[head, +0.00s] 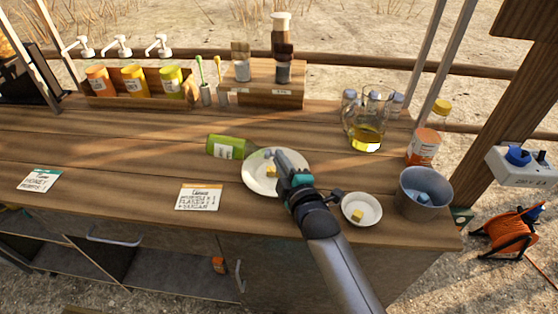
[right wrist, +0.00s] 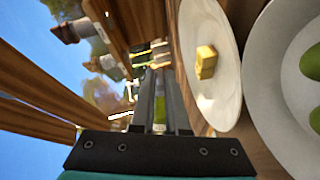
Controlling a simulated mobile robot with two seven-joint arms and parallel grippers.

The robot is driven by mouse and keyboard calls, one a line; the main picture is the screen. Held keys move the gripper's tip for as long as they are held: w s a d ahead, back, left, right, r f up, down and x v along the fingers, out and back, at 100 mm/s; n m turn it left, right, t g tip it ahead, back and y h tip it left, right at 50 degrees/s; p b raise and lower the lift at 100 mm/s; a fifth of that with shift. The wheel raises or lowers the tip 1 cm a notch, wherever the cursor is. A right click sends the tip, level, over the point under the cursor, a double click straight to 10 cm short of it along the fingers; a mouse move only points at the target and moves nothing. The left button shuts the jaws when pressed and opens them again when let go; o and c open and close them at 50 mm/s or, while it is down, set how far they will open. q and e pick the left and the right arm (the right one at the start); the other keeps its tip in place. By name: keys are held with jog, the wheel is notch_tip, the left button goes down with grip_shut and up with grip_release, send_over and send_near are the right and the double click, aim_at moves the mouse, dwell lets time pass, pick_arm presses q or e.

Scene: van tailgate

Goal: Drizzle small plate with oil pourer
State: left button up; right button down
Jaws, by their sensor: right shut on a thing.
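The oil pourer appears to be a green bottle with a white label (head: 224,148), also seen as a green patch between the fingers in the right wrist view (right wrist: 160,106). It is tipped on its side. My right gripper (head: 268,158) is shut on it near its right end, over the larger white plate (head: 256,183), which bears a yellow cube. I see no oil stream. My left gripper is not in view.
A glass jug of yellow oil (head: 366,137), a labelled bottle (head: 423,147) and a grey bucket (head: 424,190) stand to the right. Cards (head: 199,197) lie at the front. A wooden stand (head: 270,95) and coloured jars (head: 134,80) line the back. The left counter is mostly clear.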

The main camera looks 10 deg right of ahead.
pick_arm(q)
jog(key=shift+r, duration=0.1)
pick_arm(e)
jog(key=shift+w+d+r, duration=0.15)
jog(key=shift+d, duration=0.1)
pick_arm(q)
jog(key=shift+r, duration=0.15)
pick_arm(e)
jog(key=shift+w+a, duration=0.1)
jog(key=shift+a, duration=0.3)
